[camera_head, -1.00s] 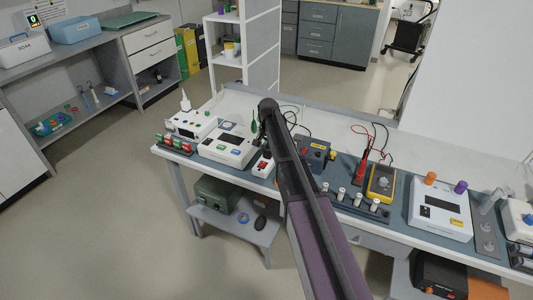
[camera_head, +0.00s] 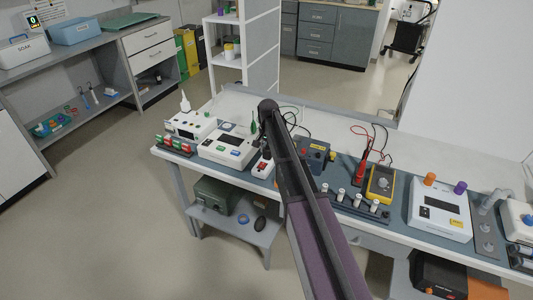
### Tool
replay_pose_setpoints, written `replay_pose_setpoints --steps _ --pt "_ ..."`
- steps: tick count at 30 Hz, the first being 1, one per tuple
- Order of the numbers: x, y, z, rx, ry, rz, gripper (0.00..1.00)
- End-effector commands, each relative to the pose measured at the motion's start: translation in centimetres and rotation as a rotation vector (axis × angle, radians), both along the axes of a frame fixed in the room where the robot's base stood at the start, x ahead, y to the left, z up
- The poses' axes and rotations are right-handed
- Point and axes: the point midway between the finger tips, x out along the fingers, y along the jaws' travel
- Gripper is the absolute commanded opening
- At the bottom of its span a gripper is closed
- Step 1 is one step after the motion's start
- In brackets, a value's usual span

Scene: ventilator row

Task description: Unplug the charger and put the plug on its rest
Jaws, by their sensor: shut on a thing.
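A white socket strip (camera_head: 262,164) with a red switch lies on the bench, just left of my arm. A small dark shape sits at its far end, partly behind my arm; I cannot tell whether it is the plug. A dark blue box (camera_head: 317,153) with a yellow label stands right of my arm, with black cable behind it; it may be the charger. My arm crosses the middle of the view and hides part of the bench. My gripper is hidden behind it, so its hold does not show. I cannot make out the plug's rest.
A white device (camera_head: 229,147) stands left of the strip. A yellow multimeter (camera_head: 381,184) with red and black leads, a rack of small vials (camera_head: 356,204) and a white instrument (camera_head: 440,208) stand to the right. The bench's rear strip is mostly clear.

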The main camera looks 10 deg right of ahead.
Motion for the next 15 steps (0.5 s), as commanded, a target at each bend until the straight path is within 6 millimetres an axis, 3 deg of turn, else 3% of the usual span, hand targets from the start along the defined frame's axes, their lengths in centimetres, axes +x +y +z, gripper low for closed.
replay_pose_setpoints --steps 15 --pt "-0.04 0.00 0.75 0.001 0.001 0.000 0.00"
